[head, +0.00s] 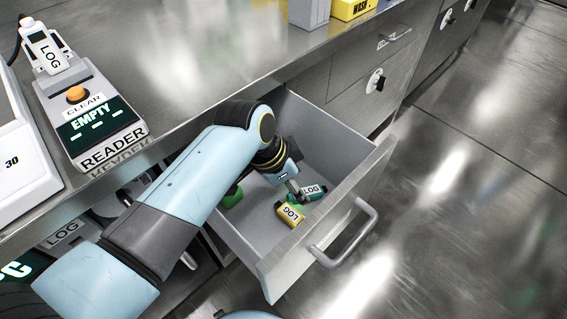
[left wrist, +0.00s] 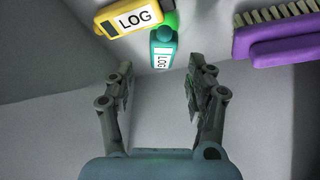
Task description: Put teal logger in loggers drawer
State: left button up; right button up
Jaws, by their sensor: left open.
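The teal logger (head: 314,190) lies in the open drawer (head: 330,131), beside a yellow logger (head: 291,214). In the left wrist view the teal logger (left wrist: 163,49) is just beyond my fingertips, roughly centred between them, with the yellow logger (left wrist: 128,18) at its upper left. My left gripper (head: 292,188) reaches down into the drawer and partly covers the teal logger's near end. In the left wrist view my left gripper (left wrist: 160,76) is open, with nothing between its fingers. My right gripper is not in view.
A purple brush (left wrist: 278,42) lies in the drawer, right in the left wrist view. A green thing (head: 232,197) shows beside my arm. The reader (head: 91,115), reading EMPTY, holds a white logger (head: 48,53) on the counter. The drawer front has a handle (head: 345,240).

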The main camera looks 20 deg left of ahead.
pick_arm(q)
jog(key=p+v, duration=0.2)
jog(key=v, duration=0.7)
jog(key=shift+r, duration=0.2)
